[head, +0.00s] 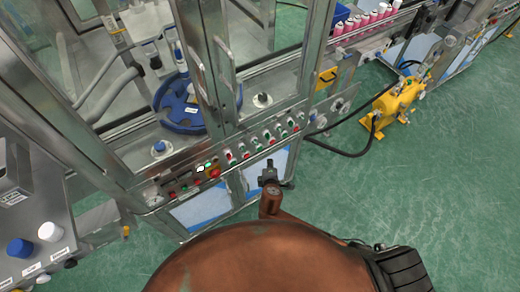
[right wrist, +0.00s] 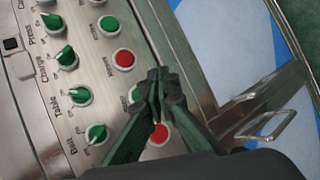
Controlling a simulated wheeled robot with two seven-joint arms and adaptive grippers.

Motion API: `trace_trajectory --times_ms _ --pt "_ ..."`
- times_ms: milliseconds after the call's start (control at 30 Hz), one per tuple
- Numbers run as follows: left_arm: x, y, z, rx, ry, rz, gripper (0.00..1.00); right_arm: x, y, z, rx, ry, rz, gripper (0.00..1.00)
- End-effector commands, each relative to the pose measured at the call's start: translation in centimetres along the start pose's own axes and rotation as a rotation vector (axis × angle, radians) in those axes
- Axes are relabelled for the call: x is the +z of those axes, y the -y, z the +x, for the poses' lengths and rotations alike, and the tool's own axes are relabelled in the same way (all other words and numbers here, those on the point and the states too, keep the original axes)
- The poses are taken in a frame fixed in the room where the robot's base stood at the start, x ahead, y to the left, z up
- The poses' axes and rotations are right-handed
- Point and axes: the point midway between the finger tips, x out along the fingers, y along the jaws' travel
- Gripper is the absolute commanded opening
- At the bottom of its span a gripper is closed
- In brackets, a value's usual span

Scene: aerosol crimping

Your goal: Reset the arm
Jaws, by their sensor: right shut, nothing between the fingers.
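My right gripper (head: 269,170) is shut and empty, in front of the machine's control panel (head: 262,142) in the head view. In the right wrist view the gripper's closed fingertips (right wrist: 160,76) lie in front of the panel's edge, partly covering a green button (right wrist: 134,95) and a red button (right wrist: 158,134). I cannot tell whether the fingers touch the panel. Green knobs (right wrist: 80,96) labelled Belt, Table and Charge stand in a row left of the buttons. My left gripper is not in view.
A steel-framed machine with glass doors holds a blue round table (head: 190,115). A grey bench (head: 25,240) with blue and white caps stands at the left. A yellow pump (head: 398,98) with a black hose sits on the green floor (head: 430,190), which is open at the right.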

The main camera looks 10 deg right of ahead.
Motion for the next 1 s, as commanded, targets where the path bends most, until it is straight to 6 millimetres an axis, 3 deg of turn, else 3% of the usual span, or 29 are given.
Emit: trace_trajectory --times_ms 633,733,867,1000 --pt "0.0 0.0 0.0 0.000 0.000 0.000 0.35 0.0 0.0 0.0 0.000 0.000 0.000 0.00" --pt "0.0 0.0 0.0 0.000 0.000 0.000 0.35 0.3 0.8 0.4 -0.016 0.002 0.008 0.00" --pt "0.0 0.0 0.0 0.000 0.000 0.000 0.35 1.7 5.3 2.4 -0.102 0.010 0.052 0.00" --pt "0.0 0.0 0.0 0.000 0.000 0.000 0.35 4.7 14.2 4.9 -0.256 0.028 0.161 0.00"
